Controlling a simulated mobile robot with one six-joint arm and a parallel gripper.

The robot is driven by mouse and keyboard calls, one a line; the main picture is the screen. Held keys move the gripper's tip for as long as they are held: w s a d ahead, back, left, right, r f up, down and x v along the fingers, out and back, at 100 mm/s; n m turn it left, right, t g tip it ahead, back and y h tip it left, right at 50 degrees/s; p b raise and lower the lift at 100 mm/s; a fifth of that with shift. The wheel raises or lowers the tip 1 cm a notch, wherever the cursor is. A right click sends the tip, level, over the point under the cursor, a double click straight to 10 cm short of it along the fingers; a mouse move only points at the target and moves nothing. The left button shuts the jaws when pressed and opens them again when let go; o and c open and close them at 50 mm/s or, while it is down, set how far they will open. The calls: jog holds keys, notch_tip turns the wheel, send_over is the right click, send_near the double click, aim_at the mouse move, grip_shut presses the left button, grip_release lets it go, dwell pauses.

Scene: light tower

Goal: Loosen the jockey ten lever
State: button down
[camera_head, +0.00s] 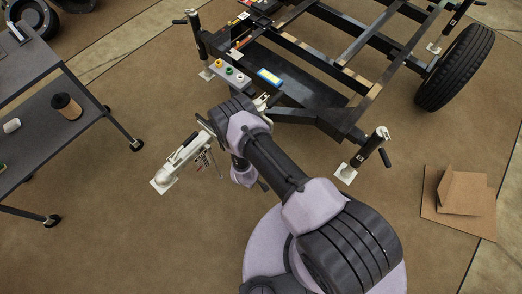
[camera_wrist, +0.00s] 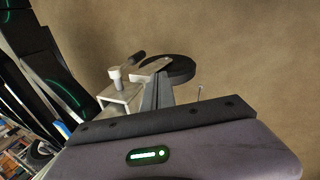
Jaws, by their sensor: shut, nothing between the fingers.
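In the wrist view, my gripper (camera_wrist: 158,78) points away from the camera, its grey fingers together and empty. Just beyond and left of the fingertips is a short lever with a dark grip (camera_wrist: 133,60) on a pale round post (camera_wrist: 115,78); I cannot tell for certain that it is the jockey lever. A black disc, likely a wheel (camera_wrist: 180,72), with a pale plate over it, lies behind the fingers. Contact with any of these cannot be told. In the head view, my arm hides the fingers and most of the jockey area near the trailer's drawbar.
The black trailer frame (camera_head: 290,88) fills the upper right, with corner legs (camera_head: 372,150) and a tyre (camera_head: 456,66). The pale coupling (camera_head: 178,160) sticks out left of my arm. A dark table (camera_head: 62,125) stands left. Cardboard (camera_head: 460,192) lies right. Floor between is clear.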

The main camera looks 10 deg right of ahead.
jog(key=w+d+f+b, duration=0.4)
jog(key=d+f+b, duration=0.2)
jog(key=f, duration=0.4)
jog(key=shift+w+f+b, duration=0.15)
jog(key=shift+f+b, duration=0.05)
jog(key=shift+b, duration=0.3)
